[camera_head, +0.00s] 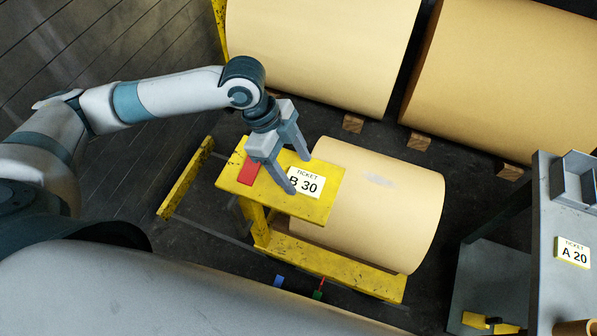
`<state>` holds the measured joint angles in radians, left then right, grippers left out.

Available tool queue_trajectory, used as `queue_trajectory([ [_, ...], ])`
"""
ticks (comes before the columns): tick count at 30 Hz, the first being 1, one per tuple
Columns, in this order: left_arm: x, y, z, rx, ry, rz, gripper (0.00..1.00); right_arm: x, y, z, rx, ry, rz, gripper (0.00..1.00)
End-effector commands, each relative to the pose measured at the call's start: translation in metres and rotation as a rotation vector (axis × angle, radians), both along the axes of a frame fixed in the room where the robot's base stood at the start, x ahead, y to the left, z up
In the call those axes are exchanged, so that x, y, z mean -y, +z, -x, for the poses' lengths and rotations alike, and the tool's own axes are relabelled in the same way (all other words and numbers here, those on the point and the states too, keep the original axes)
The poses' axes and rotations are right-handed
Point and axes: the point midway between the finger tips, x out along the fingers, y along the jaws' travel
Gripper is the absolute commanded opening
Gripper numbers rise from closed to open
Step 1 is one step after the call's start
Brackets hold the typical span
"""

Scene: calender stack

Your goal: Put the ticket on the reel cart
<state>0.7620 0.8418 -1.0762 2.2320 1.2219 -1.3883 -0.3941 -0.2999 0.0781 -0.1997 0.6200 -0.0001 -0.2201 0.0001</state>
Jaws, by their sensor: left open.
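The ticket marked "B 30" (308,184) lies flat on the yellow top plate of the reel cart (285,201). My left gripper (298,175) is just above that plate, its fingers spread open on either side of the ticket's left part. One finger hides a little of the ticket's left edge. I cannot tell whether the fingers touch the plate. Another ticket, marked "A 20" (573,252), lies on the grey table (551,285) at the right. The cart carries a tan paper reel (385,205). My right gripper is not in view.
A red piece (249,172) lies on the cart plate left of the ticket. Large tan rolls (320,45) stand behind on wooden blocks (353,123). A grey tray (577,180) sits on the table. Small yellow items (489,323) lie on its lower shelf.

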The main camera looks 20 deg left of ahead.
Motion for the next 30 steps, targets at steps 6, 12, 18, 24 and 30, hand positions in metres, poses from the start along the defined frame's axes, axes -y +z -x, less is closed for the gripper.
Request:
queue_trajectory([
  [6,-0.016,0.035,-0.002,0.006,0.001,-0.001,0.63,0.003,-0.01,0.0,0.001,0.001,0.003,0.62],
  [12,-0.028,0.065,-0.002,0.004,0.002,-0.001,0.63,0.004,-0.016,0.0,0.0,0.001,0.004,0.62],
  [18,-0.034,0.082,-0.001,0.002,0.0,0.0,0.63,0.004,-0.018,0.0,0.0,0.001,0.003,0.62],
  [24,-0.036,0.086,-0.001,0.001,-0.001,0.0,0.63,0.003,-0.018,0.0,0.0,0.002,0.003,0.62],
  [30,-0.036,0.086,-0.001,0.001,0.0,0.0,0.63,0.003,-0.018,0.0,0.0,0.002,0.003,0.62],
])
